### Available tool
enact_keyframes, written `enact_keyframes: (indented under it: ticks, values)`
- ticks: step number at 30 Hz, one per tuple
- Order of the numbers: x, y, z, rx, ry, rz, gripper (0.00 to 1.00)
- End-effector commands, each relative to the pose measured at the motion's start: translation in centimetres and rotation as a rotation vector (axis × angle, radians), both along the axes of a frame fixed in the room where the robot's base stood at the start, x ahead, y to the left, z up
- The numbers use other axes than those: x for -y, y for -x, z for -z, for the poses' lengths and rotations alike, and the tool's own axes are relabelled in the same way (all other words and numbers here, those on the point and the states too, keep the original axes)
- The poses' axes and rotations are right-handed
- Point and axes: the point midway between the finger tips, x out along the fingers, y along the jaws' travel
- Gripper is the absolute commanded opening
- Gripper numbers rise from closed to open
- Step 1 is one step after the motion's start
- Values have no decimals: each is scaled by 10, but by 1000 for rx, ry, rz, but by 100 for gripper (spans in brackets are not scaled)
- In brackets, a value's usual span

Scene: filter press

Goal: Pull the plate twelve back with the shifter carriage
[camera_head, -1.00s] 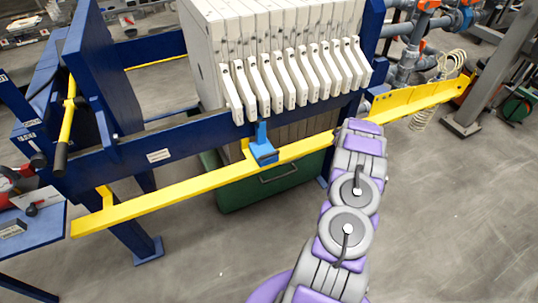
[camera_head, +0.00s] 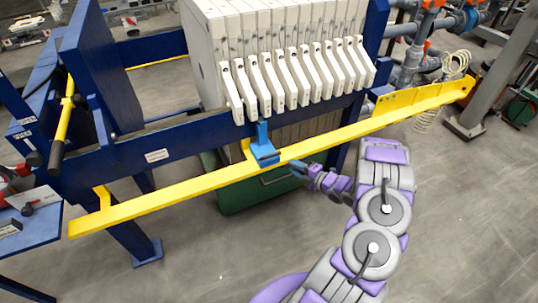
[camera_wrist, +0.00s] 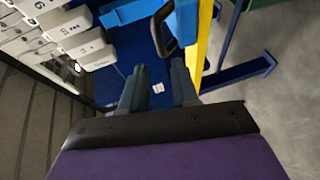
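The blue shifter carriage (camera_head: 263,150) sits on the long yellow rail, below the front-left end of the plate row. In the wrist view the carriage (camera_wrist: 186,20) is at the top, with a dark loop handle (camera_wrist: 163,30) beside it. White filter plates (camera_head: 290,75) stand packed in a row above; their labels are too small for me to tell which is plate twelve. My gripper (camera_head: 302,169) is right of and below the carriage, apart from it. In the wrist view my gripper (camera_wrist: 158,88) has its two fingers spread with nothing between them.
The yellow rail (camera_head: 180,190) runs along the blue press frame (camera_head: 190,133). A green bin (camera_head: 232,190) with a handle is under the press. A blue end plate (camera_head: 92,70) and a yellow-and-black lever (camera_head: 65,125) are at left. The foreground floor is clear.

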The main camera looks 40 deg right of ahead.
Motion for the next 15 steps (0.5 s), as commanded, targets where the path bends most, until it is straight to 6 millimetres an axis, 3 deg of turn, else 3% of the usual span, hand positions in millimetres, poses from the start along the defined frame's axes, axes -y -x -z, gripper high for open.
enact_keyframes:
  ticks: [15]
  values:
    - [-18,-100,19,2,2,-2,29]
